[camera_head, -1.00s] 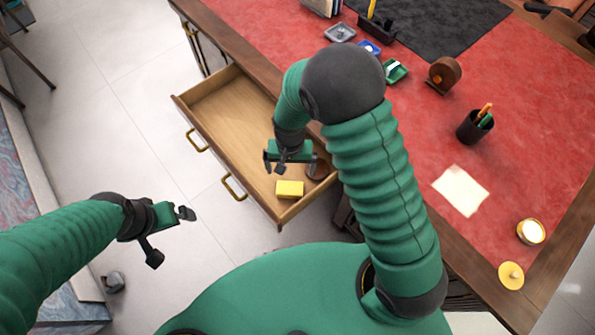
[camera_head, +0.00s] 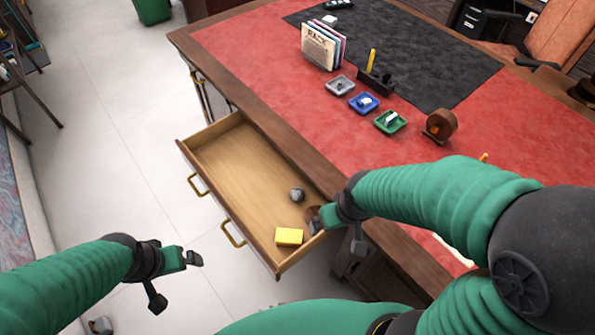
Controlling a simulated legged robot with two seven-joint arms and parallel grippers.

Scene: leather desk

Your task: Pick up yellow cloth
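The yellow cloth (camera_head: 289,236) is a small yellow block-like piece lying in the front corner of the open wooden drawer (camera_head: 230,180). My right gripper (camera_head: 338,236) is at the drawer's right side by the desk edge, to the right of the cloth and apart from it. Its fingers are spread and nothing shows between them. My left gripper (camera_head: 177,280) is open and empty over the floor, left of the drawer.
A grey ball (camera_head: 297,194) and a partly hidden brown item (camera_head: 313,213) lie in the drawer. The red desk top (camera_head: 250,45) carries small trays (camera_head: 363,102), a file holder (camera_head: 323,46) and a tape dispenser (camera_head: 440,125). Most of the drawer is clear.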

